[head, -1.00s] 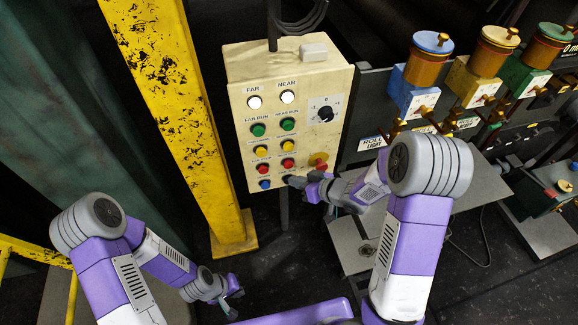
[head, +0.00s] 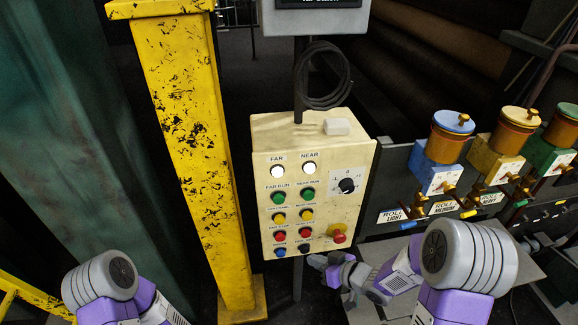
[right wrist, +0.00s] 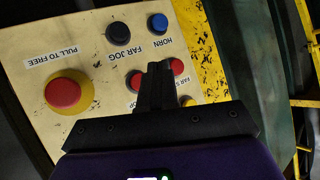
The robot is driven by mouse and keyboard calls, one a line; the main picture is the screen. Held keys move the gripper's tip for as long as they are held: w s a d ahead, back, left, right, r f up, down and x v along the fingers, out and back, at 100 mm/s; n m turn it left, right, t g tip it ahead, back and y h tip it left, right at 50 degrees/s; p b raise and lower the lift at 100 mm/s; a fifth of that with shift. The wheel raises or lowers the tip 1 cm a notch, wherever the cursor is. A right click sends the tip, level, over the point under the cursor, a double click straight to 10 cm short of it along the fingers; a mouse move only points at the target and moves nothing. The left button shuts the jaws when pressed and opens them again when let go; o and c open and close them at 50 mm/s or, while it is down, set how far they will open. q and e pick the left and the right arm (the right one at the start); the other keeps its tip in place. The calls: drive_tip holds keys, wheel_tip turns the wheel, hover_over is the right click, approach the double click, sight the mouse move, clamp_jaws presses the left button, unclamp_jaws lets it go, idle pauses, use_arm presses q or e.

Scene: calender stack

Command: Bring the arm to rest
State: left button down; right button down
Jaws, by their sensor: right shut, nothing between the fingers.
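My right gripper (head: 318,261) is just below and in front of the lower right part of the cream control box (head: 262,150) in the head view. In the right wrist view its dark fingers (right wrist: 155,75) are shut together with nothing between them, over the lower part of the panel. They partly cover the red buttons there. My left arm (head: 100,283) shows at the lower left of the head view. Its gripper is out of the picture.
The box carries several coloured buttons, a black dial (head: 347,185) and a red stop knob (head: 339,238) on yellow. A scuffed yellow post (head: 195,150) stands left of it. Blue, yellow and green oilers (head: 440,150) stand at right. A coiled cable (head: 325,75) hangs above.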

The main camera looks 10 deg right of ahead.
drive_tip(key=s+a+f+m+g+h+p, duration=0.1)
drive_tip(key=s+f+m+g+h, duration=0.2)
drive_tip(key=f, duration=0.4)
drive_tip(key=s+f+m+g+h+p, duration=0.1)
drive_tip(key=s+f+m, duration=0.1)
drive_tip(key=s+f, duration=0.35)
drive_tip(key=s+a+f+m+g, duration=0.1)
drive_tip(key=s+a+f+g, duration=0.1)
drive_tip(key=s, duration=0.3)
drive_tip(key=s+a+f+m+g+p, duration=0.1)
drive_tip(key=s+a+f+g, duration=0.1)
drive_tip(key=s, duration=0.3)
drive_tip(key=shift+s+f+m+g, duration=0.3)
drive_tip(key=shift+f+m+g, duration=0.15)
drive_tip(key=shift+f, duration=0.35)
drive_tip(key=shift+d, duration=0.1)
idle(1.3)
